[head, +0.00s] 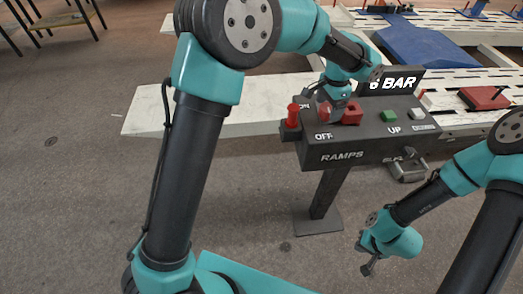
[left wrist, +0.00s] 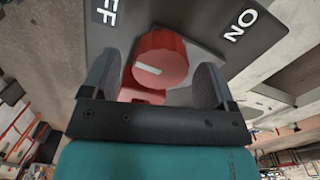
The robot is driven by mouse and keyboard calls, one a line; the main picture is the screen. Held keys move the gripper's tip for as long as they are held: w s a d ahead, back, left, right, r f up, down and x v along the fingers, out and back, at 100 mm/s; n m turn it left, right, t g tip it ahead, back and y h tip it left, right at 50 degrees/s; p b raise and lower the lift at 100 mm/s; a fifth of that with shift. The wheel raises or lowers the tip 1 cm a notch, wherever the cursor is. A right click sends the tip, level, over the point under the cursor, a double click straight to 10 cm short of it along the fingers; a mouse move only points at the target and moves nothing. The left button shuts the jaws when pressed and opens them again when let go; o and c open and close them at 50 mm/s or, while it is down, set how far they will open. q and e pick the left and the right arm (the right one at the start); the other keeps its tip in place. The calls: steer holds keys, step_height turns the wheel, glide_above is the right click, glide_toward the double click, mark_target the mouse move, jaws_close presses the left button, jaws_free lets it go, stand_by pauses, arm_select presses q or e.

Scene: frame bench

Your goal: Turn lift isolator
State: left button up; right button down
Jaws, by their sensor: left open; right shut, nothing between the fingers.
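The isolator is a round red knob (left wrist: 160,62) with a white line on its face. In the left wrist view the line lies nearly level, tilted slightly, with OFF lettering to the upper left and ON to the upper right. My left gripper (left wrist: 160,90) is open, with one dark finger on each side of the knob; I cannot tell whether they touch it. In the head view my left gripper (head: 332,106) points down at the control box (head: 365,146) and partly hides the knob. My right gripper (head: 368,267) is shut and empty, low over the floor.
The box also bears a red block-shaped part (head: 352,114), an upright red piece (head: 293,113) at its left end and a green button (head: 389,116) by UP. A post (head: 326,195) carries the box. White ramps (head: 215,100) run behind.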

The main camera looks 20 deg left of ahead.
arm_select(q)
step_height(320, 180, up, 16)
steer(key=w+a+f+n+t+h, duration=0.15)
steer(key=a+f+n, duration=0.25)
steer(key=a+f, duration=0.45)
steer(key=a+f+n+g+h, duration=0.1)
steer(key=a+f+n+h, duration=0.4)
steer(key=f, duration=0.6)
steer(key=s+a+f+n+y, duration=0.1)
steer(key=s+a+f, duration=0.2)
steer(key=f, duration=0.6)
steer(key=s+a+f+n+t+y, duration=0.1)
steer(key=s+a+f, duration=0.3)
steer(key=f, duration=0.5)
steer(key=shift+s+a+f, duration=0.3)
steer(key=shift+s+f, duration=0.05)
steer(key=shift+s, duration=0.75)
steer(key=shift+w+r, duration=0.1)
